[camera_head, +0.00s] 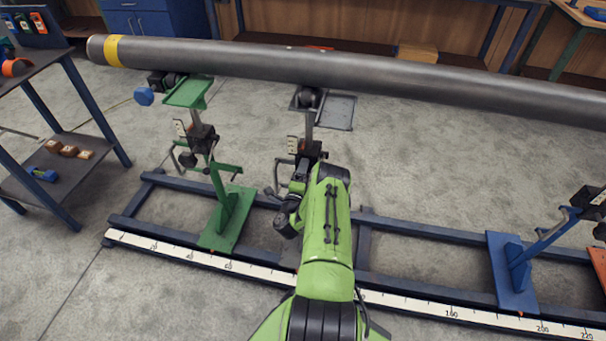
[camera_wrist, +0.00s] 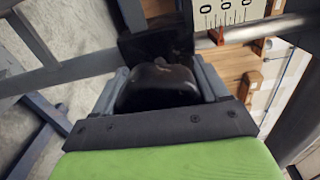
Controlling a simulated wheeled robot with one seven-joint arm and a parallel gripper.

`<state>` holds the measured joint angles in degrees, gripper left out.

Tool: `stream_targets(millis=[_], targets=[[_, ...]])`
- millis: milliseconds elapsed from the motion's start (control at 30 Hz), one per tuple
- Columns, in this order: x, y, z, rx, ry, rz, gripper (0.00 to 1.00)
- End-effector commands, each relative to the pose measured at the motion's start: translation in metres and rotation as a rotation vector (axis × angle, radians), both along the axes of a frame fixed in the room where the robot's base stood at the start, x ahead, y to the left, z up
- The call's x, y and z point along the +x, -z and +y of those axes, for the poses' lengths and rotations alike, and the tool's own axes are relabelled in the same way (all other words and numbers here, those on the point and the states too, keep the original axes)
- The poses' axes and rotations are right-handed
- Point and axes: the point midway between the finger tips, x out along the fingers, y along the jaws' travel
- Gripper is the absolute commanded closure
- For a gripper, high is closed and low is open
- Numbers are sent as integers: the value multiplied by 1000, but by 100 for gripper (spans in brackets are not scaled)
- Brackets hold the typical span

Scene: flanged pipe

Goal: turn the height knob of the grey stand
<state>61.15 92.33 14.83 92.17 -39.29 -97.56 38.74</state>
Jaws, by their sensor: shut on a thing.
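The grey stand (camera_head: 309,119) is in the middle of the head view, under the long pipe (camera_head: 270,62). My arm hides its lower part. Its black height knob (camera_wrist: 157,88) fills the space between the fingers of my gripper (camera_wrist: 160,82) in the wrist view. The two grey fingers lie along the knob's left and right sides, and the gripper is shut on it. In the head view the knob is hidden behind my arm. A white scale (camera_wrist: 228,13) with a red pointer (camera_wrist: 216,36) shows at the top of the wrist view.
A green stand (camera_head: 228,212) is to the left and a blue stand (camera_head: 513,268) to the right, on a blue rail frame (camera_head: 420,231) with a ruler strip (camera_head: 150,244). A shelf cart (camera_head: 45,180) stands at far left. Open concrete floor lies behind the rails.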

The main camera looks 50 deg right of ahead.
Motion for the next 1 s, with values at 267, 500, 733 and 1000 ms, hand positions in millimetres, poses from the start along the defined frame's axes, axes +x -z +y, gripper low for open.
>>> stream_targets(millis=[267, 500, 733, 1000], targets=[[0, 0, -1, 35, 1, -87, 57], [0, 0, 0, 46, 1, -109, 57], [0, 0, -1, 45, 1, -108, 57], [0, 0, 0, 45, 1, -108, 2]])
